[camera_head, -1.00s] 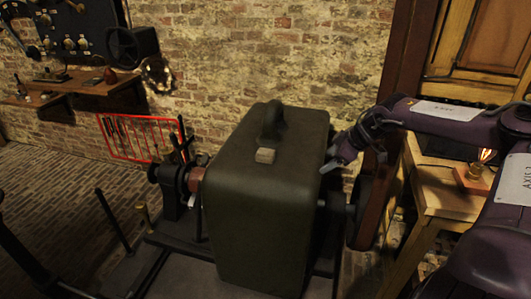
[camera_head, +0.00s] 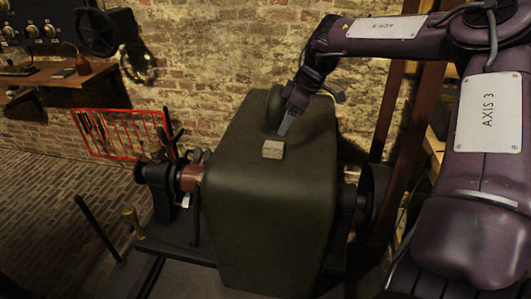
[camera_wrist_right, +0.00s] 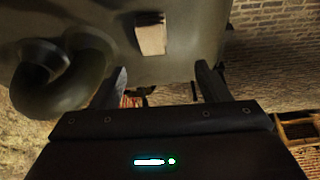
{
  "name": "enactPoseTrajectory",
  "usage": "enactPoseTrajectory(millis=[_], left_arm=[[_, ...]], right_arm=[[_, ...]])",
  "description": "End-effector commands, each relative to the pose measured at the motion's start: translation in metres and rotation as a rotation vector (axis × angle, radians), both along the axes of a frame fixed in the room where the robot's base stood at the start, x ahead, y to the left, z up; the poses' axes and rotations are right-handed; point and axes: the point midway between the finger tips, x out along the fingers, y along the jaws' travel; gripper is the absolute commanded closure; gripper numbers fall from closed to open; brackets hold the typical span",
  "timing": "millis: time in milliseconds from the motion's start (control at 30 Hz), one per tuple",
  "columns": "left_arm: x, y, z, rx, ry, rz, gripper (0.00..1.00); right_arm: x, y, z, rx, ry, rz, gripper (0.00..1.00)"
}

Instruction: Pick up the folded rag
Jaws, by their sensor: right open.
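The folded rag (camera_head: 273,149) is a small beige block lying on top of a dark green case (camera_head: 270,205), in front of its handle (camera_head: 275,108). My right gripper (camera_head: 286,126) points down just behind the rag, close to the handle. In the right wrist view the rag (camera_wrist_right: 151,35) lies beyond the open fingers (camera_wrist_right: 161,75), roughly centred between them and apart from both. The handle (camera_wrist_right: 75,65) curves beside the left finger there. My left gripper is not in view.
The case stands on a dark machine bed with a wheel (camera_head: 366,195) at its right. A red rack of tools (camera_head: 120,130) hangs on the brick wall at the left. A wooden shelf (camera_head: 62,80) is above it. The case top around the rag is clear.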

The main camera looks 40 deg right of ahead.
Motion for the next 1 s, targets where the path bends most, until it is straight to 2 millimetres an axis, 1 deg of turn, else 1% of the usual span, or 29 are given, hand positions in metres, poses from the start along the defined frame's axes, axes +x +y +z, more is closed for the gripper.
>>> enactPoseTrajectory(millis=[33, 100, 200, 333, 567, 833, 900, 1000], left_arm=[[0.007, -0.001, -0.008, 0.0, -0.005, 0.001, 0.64], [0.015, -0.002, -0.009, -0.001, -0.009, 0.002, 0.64], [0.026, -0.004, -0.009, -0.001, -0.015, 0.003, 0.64], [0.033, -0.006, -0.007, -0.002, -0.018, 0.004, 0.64], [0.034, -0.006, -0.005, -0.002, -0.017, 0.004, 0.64], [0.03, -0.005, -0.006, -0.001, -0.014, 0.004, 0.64], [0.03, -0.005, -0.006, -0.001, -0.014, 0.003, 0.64], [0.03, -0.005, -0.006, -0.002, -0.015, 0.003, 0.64]], right_arm=[[0.0, 0.0, -0.012, 0.0, 0.0, 0.0, 0.31], [0.0, 0.0, -0.02, 0.0, 0.0, 0.001, 0.31], [0.0, 0.0, -0.028, 0.0, 0.0, 0.001, 0.31], [0.002, 0.001, -0.037, -0.001, 0.0, 0.002, 0.31], [0.009, 0.005, -0.059, 0.0, 0.002, 0.0, 0.31], [0.021, 0.006, -0.095, -0.002, 0.001, 0.002, 0.31], [0.023, 0.008, -0.101, 0.0, 0.002, 0.0, 0.31], [0.025, 0.009, -0.105, 0.0, 0.0, 0.001, 0.31]])
